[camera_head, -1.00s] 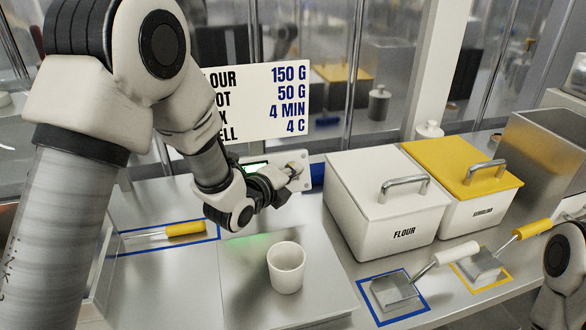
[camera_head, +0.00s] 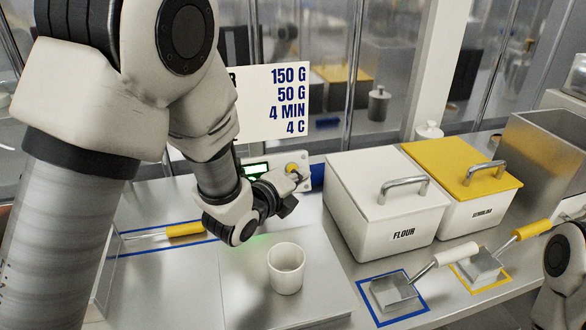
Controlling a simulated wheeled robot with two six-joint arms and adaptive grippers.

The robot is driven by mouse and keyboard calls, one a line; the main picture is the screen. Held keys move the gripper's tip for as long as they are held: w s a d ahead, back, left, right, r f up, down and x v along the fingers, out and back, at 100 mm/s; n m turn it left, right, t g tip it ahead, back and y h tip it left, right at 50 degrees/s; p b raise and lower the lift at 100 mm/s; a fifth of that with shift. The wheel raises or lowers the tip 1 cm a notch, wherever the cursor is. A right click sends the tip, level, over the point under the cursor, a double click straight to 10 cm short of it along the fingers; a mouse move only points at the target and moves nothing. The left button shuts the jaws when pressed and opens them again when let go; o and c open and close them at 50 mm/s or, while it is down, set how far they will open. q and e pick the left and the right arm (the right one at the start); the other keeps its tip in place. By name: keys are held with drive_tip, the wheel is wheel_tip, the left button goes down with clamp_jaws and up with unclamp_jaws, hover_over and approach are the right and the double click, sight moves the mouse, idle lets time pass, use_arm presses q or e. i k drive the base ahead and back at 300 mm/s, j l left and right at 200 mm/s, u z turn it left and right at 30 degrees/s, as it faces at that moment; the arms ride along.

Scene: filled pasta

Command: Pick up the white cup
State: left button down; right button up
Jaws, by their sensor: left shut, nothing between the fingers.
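The white cup (camera_head: 286,270) stands upright on the raised metal plate (camera_head: 325,292) in the front middle, its opening facing up. My left gripper (camera_head: 293,203) is above and behind the cup, apart from it, in front of a white panel. Its fingers look closed and hold nothing. My right gripper is not seen; only part of my right arm shows at the right edge.
A white flour bin (camera_head: 385,226) and a yellow-lidded bin (camera_head: 470,205) stand right of the cup. Scoops lie on blue (camera_head: 400,310) and yellow (camera_head: 490,284) outlined mats. A yellow-handled tool (camera_head: 185,229) lies left. A panel with a yellow button (camera_head: 293,169) stands behind.

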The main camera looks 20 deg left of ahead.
sight(286, 260)
drive_tip(key=k+l, duration=0.2)
drive_tip(key=k, duration=0.3)
drive_tip(key=k+l, duration=0.2)
drive_tip(key=k, duration=0.25)
